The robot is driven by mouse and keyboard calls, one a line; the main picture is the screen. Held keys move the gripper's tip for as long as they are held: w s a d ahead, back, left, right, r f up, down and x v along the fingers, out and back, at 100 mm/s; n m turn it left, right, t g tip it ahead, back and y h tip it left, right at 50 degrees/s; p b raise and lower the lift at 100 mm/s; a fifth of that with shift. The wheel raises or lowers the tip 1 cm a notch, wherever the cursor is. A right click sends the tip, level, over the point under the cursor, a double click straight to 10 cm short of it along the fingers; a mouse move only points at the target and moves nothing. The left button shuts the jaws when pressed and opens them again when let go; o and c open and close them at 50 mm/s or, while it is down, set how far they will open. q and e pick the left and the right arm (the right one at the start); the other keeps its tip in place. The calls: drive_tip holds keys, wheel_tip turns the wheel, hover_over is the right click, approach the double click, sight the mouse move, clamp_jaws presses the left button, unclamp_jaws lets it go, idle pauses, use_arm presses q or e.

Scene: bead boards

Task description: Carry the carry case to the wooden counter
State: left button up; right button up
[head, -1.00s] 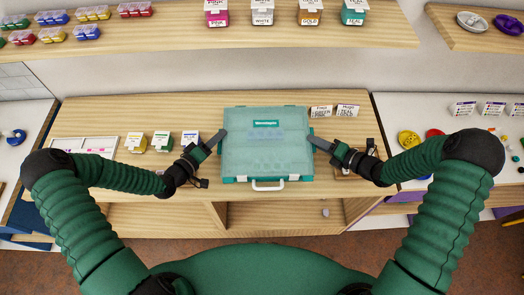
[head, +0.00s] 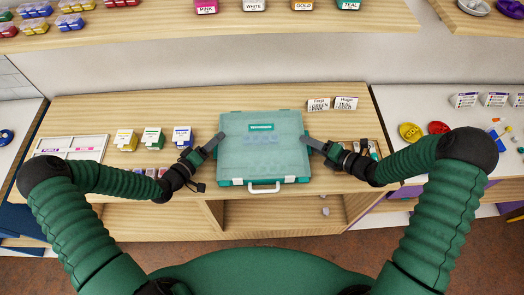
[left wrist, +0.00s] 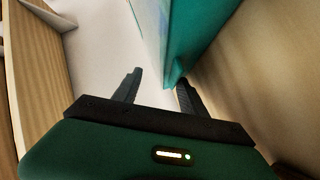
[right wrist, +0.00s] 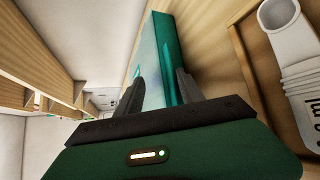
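The carry case (head: 262,160) is a flat teal box with a pale translucent lid and a white handle at its near side. In the head view it is level over the wooden counter (head: 85,113); I cannot tell if it touches the top. My left gripper (head: 216,142) is at its left side and my right gripper (head: 308,142) at its right side. The case edge lies between the fingers in the left wrist view (left wrist: 158,85) and the right wrist view (right wrist: 160,90).
Yellow, green and blue labelled boxes (head: 152,138) and a white tray (head: 70,148) stand left of the case. Two cards (head: 332,103) stand behind it at right. A shelf (head: 230,20) with bead boxes runs above. White side counters (head: 470,155) flank the wooden one.

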use_arm(q)
drive_tip(key=shift+o, duration=0.2)
drive_tip(key=shift+a, duration=0.7)
use_arm(e)
drive_tip(key=shift+o, duration=0.2)
drive_tip(key=shift+a+r, duration=0.1)
drive_tip(key=shift+a, duration=0.35)
use_arm(q)
drive_tip(key=shift+d, duration=0.15)
use_arm(e)
drive_tip(key=shift+d, duration=0.15)
drive_tip(key=shift+d, duration=0.1)
drive_tip(key=shift+s+d, duration=0.1)
use_arm(q)
wheel_tip(320, 180, up, 10)
drive_tip(key=shift+w+f, duration=0.15)
use_arm(e)
drive_tip(key=v, duration=1.1)
drive_tip(key=shift+s+r, duration=0.15)
drive_tip(key=shift+s, duration=0.1)
drive_tip(key=shift+d, duration=0.1)
